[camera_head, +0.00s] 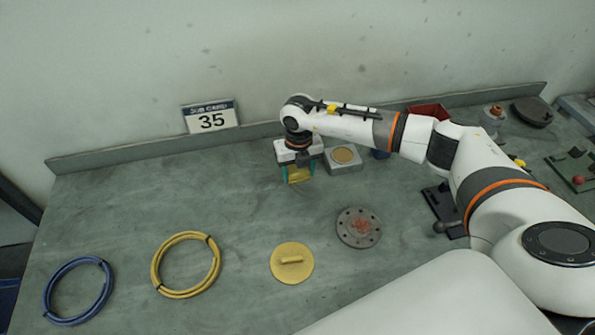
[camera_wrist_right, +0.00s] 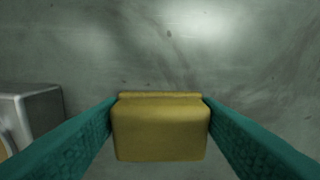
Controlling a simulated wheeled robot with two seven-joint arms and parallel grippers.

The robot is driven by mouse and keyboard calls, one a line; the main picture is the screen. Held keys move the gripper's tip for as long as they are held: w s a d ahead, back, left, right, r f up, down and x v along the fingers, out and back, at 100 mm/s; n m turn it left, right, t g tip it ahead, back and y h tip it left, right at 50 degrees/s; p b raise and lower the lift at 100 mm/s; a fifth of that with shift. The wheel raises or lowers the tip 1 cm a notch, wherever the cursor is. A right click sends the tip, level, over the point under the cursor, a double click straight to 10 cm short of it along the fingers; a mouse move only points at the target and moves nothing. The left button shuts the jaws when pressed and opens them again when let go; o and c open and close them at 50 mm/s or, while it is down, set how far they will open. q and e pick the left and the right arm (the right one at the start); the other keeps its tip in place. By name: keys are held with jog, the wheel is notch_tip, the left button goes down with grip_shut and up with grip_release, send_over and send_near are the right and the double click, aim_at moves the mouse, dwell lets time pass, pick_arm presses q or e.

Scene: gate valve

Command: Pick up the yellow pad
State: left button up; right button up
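I cannot tell whether the pad touches the bench. My left gripper is not in view.
A grey block with a round tan top (camera_head: 343,157) stands close beside the gripper. A yellow round lid (camera_head: 292,274), a grey flange (camera_head: 358,241), a yellow hose ring (camera_head: 160,263) and a blue one (camera_head: 48,296) lie in front. The bench's left middle is clear.

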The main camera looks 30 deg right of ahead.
jog(key=c, duration=0.4)
notch_tip(320, 180, up, 9)
jog(key=shift+b, duration=1.25)
jog(key=shift+r, duration=0.55)
jog(key=o, duration=0.4)
jog(key=shift+c, duration=1.5)
